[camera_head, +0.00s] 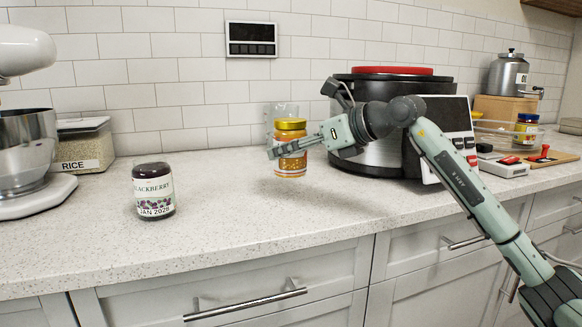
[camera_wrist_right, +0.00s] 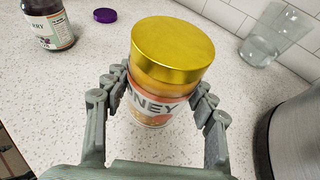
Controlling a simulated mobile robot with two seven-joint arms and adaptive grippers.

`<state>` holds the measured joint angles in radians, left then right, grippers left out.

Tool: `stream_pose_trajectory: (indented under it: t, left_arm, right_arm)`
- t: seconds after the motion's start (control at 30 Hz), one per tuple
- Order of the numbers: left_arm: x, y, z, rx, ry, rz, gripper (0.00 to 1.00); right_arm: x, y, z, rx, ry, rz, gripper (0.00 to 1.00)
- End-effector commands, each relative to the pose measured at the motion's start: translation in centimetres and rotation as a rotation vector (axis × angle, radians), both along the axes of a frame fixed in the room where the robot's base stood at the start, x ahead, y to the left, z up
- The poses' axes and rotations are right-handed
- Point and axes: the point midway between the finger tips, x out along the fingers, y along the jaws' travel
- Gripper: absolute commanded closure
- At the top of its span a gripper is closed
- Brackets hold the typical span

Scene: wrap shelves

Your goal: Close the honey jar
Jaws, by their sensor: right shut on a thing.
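The honey jar (camera_head: 291,165) has an orange label and a gold lid (camera_head: 291,125) on its top. In the right wrist view the jar (camera_wrist_right: 150,105) stands between the fingers, with the wide gold lid (camera_wrist_right: 172,48) over its mouth. I cannot tell whether the lid is screwed tight. My right gripper (camera_head: 284,150) is shut around the jar's body, below the lid; its fingers (camera_wrist_right: 162,84) are on both sides of it. I cannot tell whether the jar's base touches the counter. My left gripper is not in view.
A blackberry jar (camera_head: 154,190) stands on the counter at left. A purple lid (camera_wrist_right: 105,15) lies near it in the wrist view. A clear glass (camera_head: 283,110) stands behind the honey jar. A large cooker (camera_head: 350,150) is close on the right. The counter's front middle is clear.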

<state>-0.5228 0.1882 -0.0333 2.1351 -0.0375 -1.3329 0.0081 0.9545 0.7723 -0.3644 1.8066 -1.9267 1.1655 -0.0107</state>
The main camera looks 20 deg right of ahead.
Motion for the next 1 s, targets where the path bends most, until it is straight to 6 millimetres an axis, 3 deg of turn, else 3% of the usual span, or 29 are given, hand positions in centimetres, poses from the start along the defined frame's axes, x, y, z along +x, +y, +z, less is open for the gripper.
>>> stream_pose_trajectory:
  t: [0.3, 0.77, 0.8, 0.97, 1.0]
  left_arm:
    - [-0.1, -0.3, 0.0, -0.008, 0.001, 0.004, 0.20]
    - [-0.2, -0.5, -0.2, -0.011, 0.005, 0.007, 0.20]
    - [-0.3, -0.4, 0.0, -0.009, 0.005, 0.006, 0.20]
    - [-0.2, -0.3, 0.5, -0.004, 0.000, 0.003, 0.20]
    - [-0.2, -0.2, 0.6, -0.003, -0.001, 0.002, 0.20]
  right_arm:
    - [0.0, 0.0, -3.5, 0.002, -0.003, -0.001, 1.00]
    - [0.0, 0.0, -4.0, 0.002, -0.005, -0.001, 1.00]
    - [0.0, 0.0, -4.2, -0.001, 0.001, 0.000, 0.43]
    - [0.0, 0.0, -4.2, 0.000, 0.001, 0.000, 0.23]
    - [0.0, 0.0, -4.2, 0.000, 0.001, 0.000, 0.23]
